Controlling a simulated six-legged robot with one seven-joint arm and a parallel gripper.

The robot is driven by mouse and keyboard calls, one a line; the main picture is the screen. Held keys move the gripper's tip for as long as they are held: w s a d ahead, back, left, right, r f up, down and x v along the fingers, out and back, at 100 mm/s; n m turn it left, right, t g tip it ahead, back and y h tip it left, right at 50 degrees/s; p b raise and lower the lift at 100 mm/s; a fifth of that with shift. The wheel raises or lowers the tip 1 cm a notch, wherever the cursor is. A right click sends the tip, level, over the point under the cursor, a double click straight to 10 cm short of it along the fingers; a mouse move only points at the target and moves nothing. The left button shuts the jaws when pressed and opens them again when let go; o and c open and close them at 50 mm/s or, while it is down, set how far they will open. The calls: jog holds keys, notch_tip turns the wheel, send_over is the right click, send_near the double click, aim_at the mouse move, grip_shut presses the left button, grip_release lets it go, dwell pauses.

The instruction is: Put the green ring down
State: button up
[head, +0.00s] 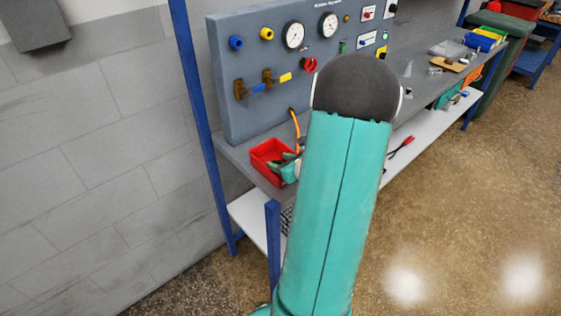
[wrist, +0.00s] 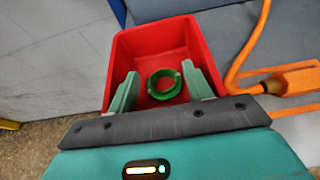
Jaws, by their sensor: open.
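The green ring (wrist: 151,92) lies inside the red bin (wrist: 120,55) in the wrist view, between my two fingers. A gap shows on both sides of it, so my fingers seem apart from it. My gripper (wrist: 159,72) is open, with its fingers reaching into the bin. In the head view the red bin (head: 262,149) sits at the near left end of the grey bench. My gripper there is mostly hidden by my own arm, and the ring cannot be made out.
An orange hose (wrist: 246,50) with a brass-coloured fitting runs right of the bin. A grey gauge panel (head: 225,80) stands behind the bench, with a blue post (head: 190,90) at its left. Trays and small parts lie farther along the bench (head: 425,92).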

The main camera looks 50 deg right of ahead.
jog(key=r+v, duration=0.1)
jog(key=v, duration=1.2)
jog(key=w+a+r+n+g+y, duration=0.25)
jog(key=w+a+n+y, duration=0.2)
jog(key=a+n, duration=0.5)
jog(key=w+a+r+n+g+y, duration=0.25)
jog(key=w+a+n, duration=0.4)
jog(key=a, duration=0.65)
jog(key=s+a+r+n+g+h, duration=0.1)
jog(key=s+a+r+n+h, duration=0.1)
jog(key=a+n, duration=0.6)
jog(key=s+a+r+n+g+h, duration=0.1)
jog(key=s+a+r+n, duration=0.4)
jog(key=n, duration=0.9)
jog(key=a+r+h, duration=0.1)
jog(key=a, duration=0.2)
jog(key=shift+a+r+n, duration=0.15)
jog(key=shift+r+n, duration=0.15)
jog(key=shift+r, duration=0.1)
